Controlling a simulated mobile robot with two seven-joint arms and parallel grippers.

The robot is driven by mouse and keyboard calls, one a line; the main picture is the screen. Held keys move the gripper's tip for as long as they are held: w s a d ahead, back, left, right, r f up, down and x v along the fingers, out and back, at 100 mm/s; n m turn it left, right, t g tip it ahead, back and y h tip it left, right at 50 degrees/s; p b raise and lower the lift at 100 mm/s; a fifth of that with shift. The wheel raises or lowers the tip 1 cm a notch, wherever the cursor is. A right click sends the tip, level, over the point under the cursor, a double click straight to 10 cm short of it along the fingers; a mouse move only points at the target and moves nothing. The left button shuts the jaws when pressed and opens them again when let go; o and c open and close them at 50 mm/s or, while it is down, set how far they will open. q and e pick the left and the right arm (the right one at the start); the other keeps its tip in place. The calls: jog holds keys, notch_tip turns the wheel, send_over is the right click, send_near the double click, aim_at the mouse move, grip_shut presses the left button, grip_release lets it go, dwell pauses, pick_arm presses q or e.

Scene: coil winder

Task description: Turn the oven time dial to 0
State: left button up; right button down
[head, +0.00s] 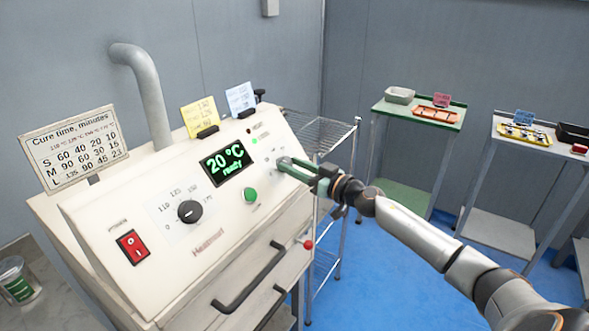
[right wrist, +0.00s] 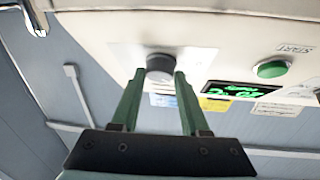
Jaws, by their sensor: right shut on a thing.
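The oven (head: 110,235) is a cream box with a sloped control panel at the left of the head view. My right gripper (head: 286,163) reaches the panel's right end from the right. In the right wrist view its green fingers stand on either side of a dark round dial (right wrist: 160,66), the time dial, and are shut on it. In the head view the fingers hide the dial, and its setting cannot be read. My left gripper is not in view.
The panel also has a temperature dial (head: 190,211), a green start button (head: 250,195), a red switch (head: 132,247) and a display (head: 227,163) reading 20 °C ready. Drawer handles (head: 248,278) stick out below. A wire rack (head: 320,135) and tables stand to the right.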

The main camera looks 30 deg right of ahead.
jog(key=shift+d+f+n+y+b, duration=0.15)
jog(key=shift+d+n+y+b, duration=0.05)
jog(key=shift+n+y+b, duration=0.6)
jog(key=shift+w+d+n+g+y+b, duration=0.1)
jog(key=shift+n+g+y+b, duration=0.45)
jog(key=shift+n, duration=0.65)
jog(key=n+y, duration=0.1)
jog(key=n+g+y, duration=0.1)
jog(key=n, duration=0.1)
jog(key=shift+d+r+b, duration=0.15)
jog(key=shift+r+b, duration=0.05)
jog(key=shift+b, duration=0.1)
jog(key=shift+w+d+n+g+y+b, duration=0.15)
jog(key=shift+n+g+y, duration=0.25)
jog(key=shift+n, duration=0.5)
jog(key=shift+a+n+g+y+b, duration=0.15)
jog(key=shift+n+g+y, duration=0.2)
jog(key=shift+n, duration=0.55)
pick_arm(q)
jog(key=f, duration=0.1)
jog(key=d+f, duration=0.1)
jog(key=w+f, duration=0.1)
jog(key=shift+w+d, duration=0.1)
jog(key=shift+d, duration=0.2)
pick_arm(e)
jog(key=shift+d+n, duration=0.1)
jog(key=shift+n, duration=0.3)
jog(key=shift+g+y, duration=0.3)
jog(key=shift+c, duration=2)
grip_release()
